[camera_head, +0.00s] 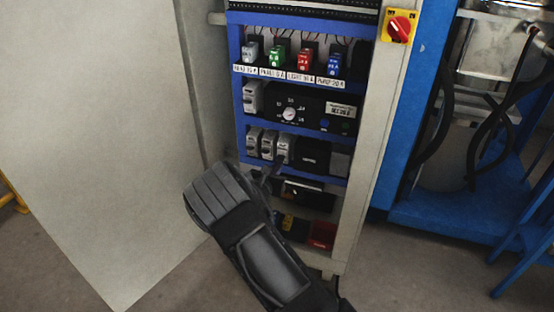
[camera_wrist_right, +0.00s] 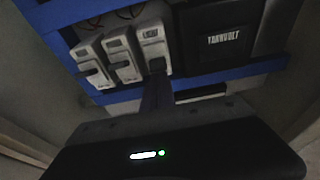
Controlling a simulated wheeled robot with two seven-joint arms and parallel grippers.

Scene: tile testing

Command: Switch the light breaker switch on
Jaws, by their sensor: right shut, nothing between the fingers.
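In the head view the upper row of the open cabinet holds coloured breakers above a label strip. The red breaker (camera_head: 304,62) sits above a label (camera_head: 300,77) that seems to read LIGHT. My right gripper (camera_head: 273,172) is shut and empty, low in front of the cabinet, well below that breaker. In the right wrist view its fingertips (camera_wrist_right: 157,92) are just below the rightmost of three white breakers (camera_wrist_right: 152,42); I cannot tell if they touch it. These white breakers also show in the lower row in the head view (camera_head: 268,147). My left gripper is not in view.
A green breaker (camera_head: 275,57) and a blue breaker (camera_head: 334,65) flank the red one. A dial panel (camera_head: 312,112) fills the middle row. A red rotary switch on a yellow plate (camera_head: 398,27) is at upper right. The open cabinet door (camera_head: 95,130) stands left.

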